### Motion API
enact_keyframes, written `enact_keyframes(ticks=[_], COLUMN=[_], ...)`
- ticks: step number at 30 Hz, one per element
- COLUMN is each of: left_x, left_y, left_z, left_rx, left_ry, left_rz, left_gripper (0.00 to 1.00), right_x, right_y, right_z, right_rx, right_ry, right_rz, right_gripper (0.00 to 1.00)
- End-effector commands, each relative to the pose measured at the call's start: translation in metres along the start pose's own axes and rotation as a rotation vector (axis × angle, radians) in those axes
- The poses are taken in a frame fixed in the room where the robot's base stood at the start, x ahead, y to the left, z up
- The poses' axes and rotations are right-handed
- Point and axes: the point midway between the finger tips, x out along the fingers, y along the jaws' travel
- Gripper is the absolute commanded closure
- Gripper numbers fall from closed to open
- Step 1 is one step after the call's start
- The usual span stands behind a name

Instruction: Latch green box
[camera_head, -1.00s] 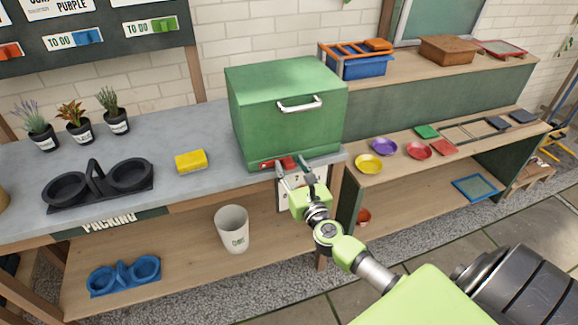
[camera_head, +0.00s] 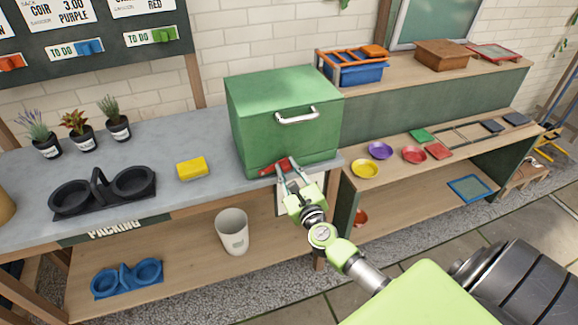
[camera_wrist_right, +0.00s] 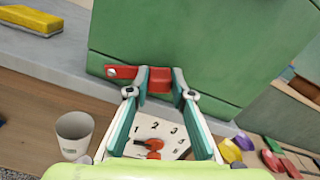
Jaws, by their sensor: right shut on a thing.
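The green box (camera_head: 285,125) stands at the right end of the grey worktop with its lid down and a metal handle (camera_head: 298,116) on its front. A red latch (camera_head: 270,168) sits low on the box front. In the right wrist view, the latch shows a flat red part with a round hole (camera_wrist_right: 121,72) and a red block (camera_wrist_right: 160,80) beside it. My right gripper (camera_head: 289,167) is shut on the red latch; in the wrist view its fingertips (camera_wrist_right: 161,84) flank the red block. My left gripper is in neither view.
A yellow sponge-like block (camera_head: 192,168) and a black double-cup holder (camera_head: 103,190) lie on the worktop (camera_head: 170,145) to the left. A white bin (camera_head: 232,231) stands on the shelf below. A numbered card (camera_wrist_right: 155,135) hangs under the worktop edge. Coloured saucers (camera_head: 380,150) lie on the right-hand shelf.

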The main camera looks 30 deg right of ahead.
Motion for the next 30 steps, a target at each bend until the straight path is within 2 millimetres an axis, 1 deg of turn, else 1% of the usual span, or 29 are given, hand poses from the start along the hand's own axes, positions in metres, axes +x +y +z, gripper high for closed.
enact_keyframes(ticks=[1, 12, 21, 30], left_x=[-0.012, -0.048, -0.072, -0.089], left_y=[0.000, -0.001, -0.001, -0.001], left_z=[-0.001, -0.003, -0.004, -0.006], left_rx=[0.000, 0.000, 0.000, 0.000], left_ry=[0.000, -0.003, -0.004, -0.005], left_rz=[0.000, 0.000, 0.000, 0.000], left_gripper=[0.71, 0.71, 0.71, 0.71], right_x=[0.000, 0.001, 0.000, 0.001], right_y=[-0.002, 0.006, 0.019, 0.034], right_z=[0.009, 0.033, 0.049, 0.059], right_rx=[-0.045, -0.396, -0.683, -0.952], right_ry=[0.002, 0.001, 0.001, 0.001], right_rz=[-0.001, -0.001, 0.000, -0.001], right_gripper=[1.00, 1.00, 1.00, 1.00])
